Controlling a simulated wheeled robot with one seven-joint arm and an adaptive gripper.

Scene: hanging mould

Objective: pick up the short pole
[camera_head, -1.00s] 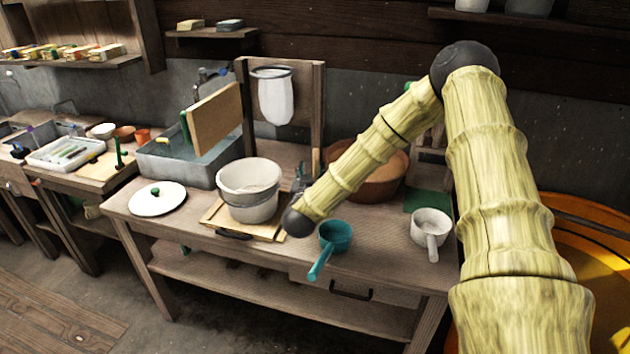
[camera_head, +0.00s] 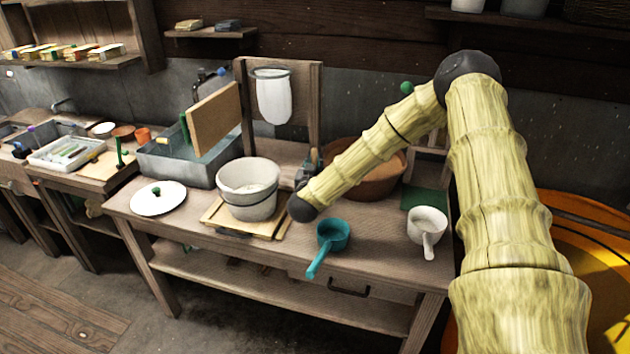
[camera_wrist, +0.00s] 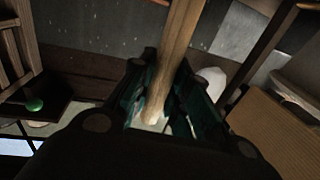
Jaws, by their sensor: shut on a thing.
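The short pole is a light brown wooden stick. In the wrist view the pole (camera_wrist: 183,35) runs from the top edge down between the fingers of my gripper (camera_wrist: 168,85), which is shut on it. In the head view my dark gripper (camera_head: 303,178) is behind the arm's lower end, right of the white pot, and a short piece of the pole (camera_head: 314,157) sticks up above it. The pole's lower part is hidden there, and I cannot tell whether it touches the table.
The white pot (camera_head: 248,186) stands close left of my gripper on a wooden board. A brown bowl (camera_head: 376,186) is behind the arm. A teal ladle pan (camera_head: 333,236) and a white handled cup (camera_head: 428,222) stand in front. A cloth bag (camera_head: 274,100) hangs behind.

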